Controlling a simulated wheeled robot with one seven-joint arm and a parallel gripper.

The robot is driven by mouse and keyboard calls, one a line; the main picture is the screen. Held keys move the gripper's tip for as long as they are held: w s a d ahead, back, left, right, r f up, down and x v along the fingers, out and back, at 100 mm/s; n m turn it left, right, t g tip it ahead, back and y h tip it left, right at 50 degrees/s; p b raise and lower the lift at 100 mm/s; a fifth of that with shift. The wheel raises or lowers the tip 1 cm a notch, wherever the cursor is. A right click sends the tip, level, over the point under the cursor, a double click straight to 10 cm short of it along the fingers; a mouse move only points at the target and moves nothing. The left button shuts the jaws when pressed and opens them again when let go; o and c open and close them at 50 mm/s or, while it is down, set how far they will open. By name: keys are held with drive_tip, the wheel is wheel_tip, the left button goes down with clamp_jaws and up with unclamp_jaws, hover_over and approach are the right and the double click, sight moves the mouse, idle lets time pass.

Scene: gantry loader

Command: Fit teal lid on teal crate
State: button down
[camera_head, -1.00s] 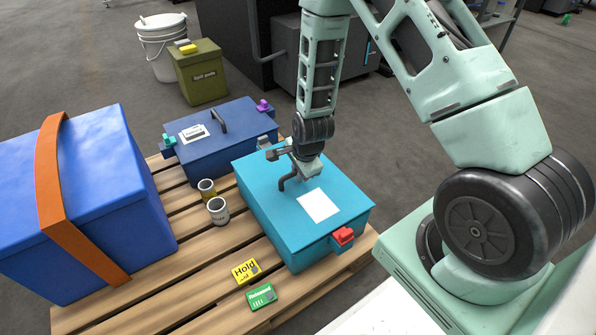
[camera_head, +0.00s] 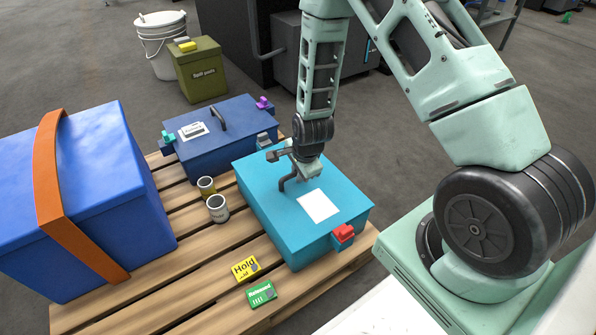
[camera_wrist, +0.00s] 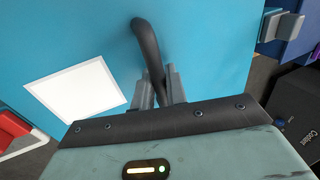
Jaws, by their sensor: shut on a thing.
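The teal lid (camera_head: 270,188) sits on top of the teal crate (camera_head: 280,238) on the pallet. It lies flat, and I see no clear gap between lid and crate walls. My gripper (camera_head: 288,176) is above the lid, shut on its dark curved handle. In the wrist view the two grey fingers (camera_wrist: 162,88) pinch the handle (camera_wrist: 147,45) from both sides. A white label (camera_wrist: 78,90) is on the lid. A red latch (camera_head: 343,234) sits on the crate's near right side, and a grey latch (camera_wrist: 283,25) shows at the other end.
A dark blue crate (camera_head: 205,150) with handle stands behind, and a large blue box with an orange strap (camera_head: 45,170) stands left.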

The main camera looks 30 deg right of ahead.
drive_tip(key=c, duration=1.3)
unclamp_jaws()
drive_tip(key=shift+c, duration=0.2)
drive_tip(key=p+v, duration=0.8)
drive_tip(key=v, duration=0.9)
drive_tip(key=shift+r, duration=0.15)
